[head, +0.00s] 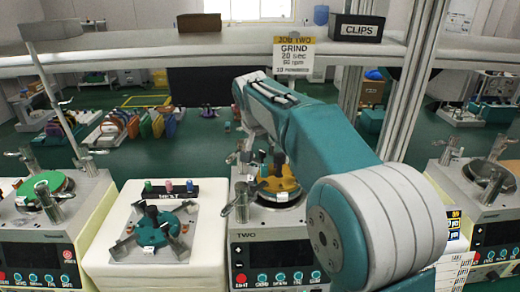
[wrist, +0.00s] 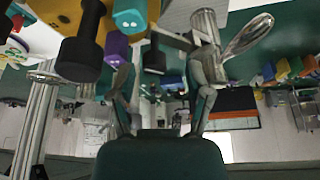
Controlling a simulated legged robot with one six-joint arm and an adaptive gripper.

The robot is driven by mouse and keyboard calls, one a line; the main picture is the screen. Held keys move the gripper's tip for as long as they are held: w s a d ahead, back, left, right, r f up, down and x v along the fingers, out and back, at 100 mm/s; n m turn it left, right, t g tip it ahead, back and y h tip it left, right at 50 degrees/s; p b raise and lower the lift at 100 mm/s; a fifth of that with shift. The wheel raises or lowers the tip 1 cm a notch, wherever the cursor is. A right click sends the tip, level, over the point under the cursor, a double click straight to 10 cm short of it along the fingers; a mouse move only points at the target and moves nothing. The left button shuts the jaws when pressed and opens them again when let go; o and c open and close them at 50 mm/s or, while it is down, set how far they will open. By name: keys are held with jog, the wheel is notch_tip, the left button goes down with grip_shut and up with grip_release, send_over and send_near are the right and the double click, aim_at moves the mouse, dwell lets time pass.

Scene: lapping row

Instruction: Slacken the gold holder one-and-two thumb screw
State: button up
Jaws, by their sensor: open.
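The gold holder (head: 283,184) sits on the lap plate of the machine marked TWO in the head view, partly behind my arm. In the wrist view its gold body (wrist: 55,10) is at the top left, cut by the frame edge. A black knob (wrist: 82,52) stands out from it, with a teal block (wrist: 130,16) and a purple block (wrist: 116,46) beside it. I cannot tell which part is the one-and-two thumb screw. My gripper (wrist: 163,72) is open in the wrist view, its fingers apart. A small black knob (wrist: 154,60) appears between them, without clear contact.
A metal clamp arm with a wing-shaped lever (wrist: 247,36) is close to the right finger. A shelf with a CLIPS box (head: 357,28) runs behind.

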jog(key=shift+d+f, duration=0.2)
jog(key=shift+d, duration=0.1)
jog(key=shift+a, duration=0.1)
grip_shut()
jog(key=n+y, duration=0.1)
jog(key=n, duration=0.3)
jog(key=shift+n+y, duration=0.4)
jog(key=n+y, duration=0.1)
jog(key=n, duration=0.3)
jog(key=shift+f+y, duration=0.1)
jog(key=shift+y, duration=0.3)
jog(key=n, duration=0.2)
jog(key=n+g+y, duration=0.1)
jog(key=n, duration=0.2)
jog(key=shift+w+g, duration=0.1)
jog(key=shift+g, duration=0.2)
jog(key=shift+n+g+y, duration=0.4)
jog(key=shift+n+g, duration=0.4)
jog(key=shift+n, duration=1.3)
jog(key=shift+d, duration=0.2)
